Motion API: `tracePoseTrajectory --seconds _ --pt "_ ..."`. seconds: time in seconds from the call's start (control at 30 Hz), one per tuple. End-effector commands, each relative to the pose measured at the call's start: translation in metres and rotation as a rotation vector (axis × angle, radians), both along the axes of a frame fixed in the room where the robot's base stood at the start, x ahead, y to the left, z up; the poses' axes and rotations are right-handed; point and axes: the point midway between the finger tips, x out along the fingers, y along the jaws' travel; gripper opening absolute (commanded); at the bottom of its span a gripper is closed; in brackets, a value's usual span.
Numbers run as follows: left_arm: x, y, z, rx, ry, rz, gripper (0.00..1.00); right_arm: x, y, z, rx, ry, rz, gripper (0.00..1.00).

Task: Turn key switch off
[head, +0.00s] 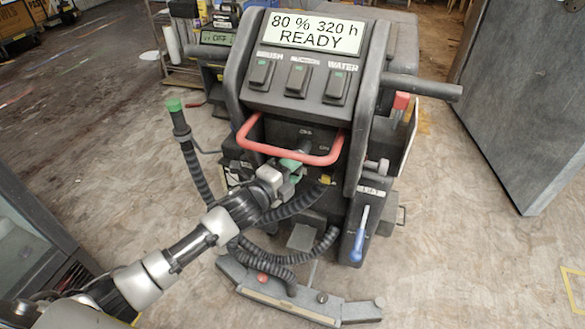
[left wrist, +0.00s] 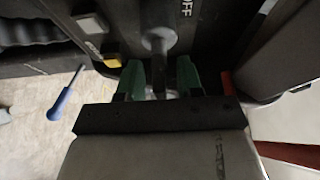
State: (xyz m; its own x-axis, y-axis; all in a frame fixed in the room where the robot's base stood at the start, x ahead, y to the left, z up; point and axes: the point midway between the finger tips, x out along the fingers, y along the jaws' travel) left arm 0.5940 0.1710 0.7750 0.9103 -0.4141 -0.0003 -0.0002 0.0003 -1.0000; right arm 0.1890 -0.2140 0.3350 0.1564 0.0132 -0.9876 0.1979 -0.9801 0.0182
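The key switch (left wrist: 158,42) is a grey round knob with a narrower stem on the dark panel of a cleaning machine, in the left wrist view. An OFF label (left wrist: 184,8) shows beside it. In the head view the key switch (head: 305,146) is partly hidden below the red handle bar. My left gripper (left wrist: 158,72) has two green fingers, apart, one on each side of the stem, with gaps visible. In the head view my left gripper (head: 291,164) reaches the panel under the bar. My right gripper is not in view.
The red handle bar (head: 290,154) loops close above my left gripper. A green-tipped lever (head: 181,125) stands at the left, and black hoses (head: 300,203) hang below. The floor on both sides is mostly clear.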

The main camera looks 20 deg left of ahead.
Motion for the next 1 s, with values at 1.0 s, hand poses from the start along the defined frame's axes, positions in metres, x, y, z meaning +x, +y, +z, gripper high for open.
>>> tracePoseTrajectory --seconds 1.0 --pt "-0.001 0.0 -0.003 -0.332 0.012 0.001 0.0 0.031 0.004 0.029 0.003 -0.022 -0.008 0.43"
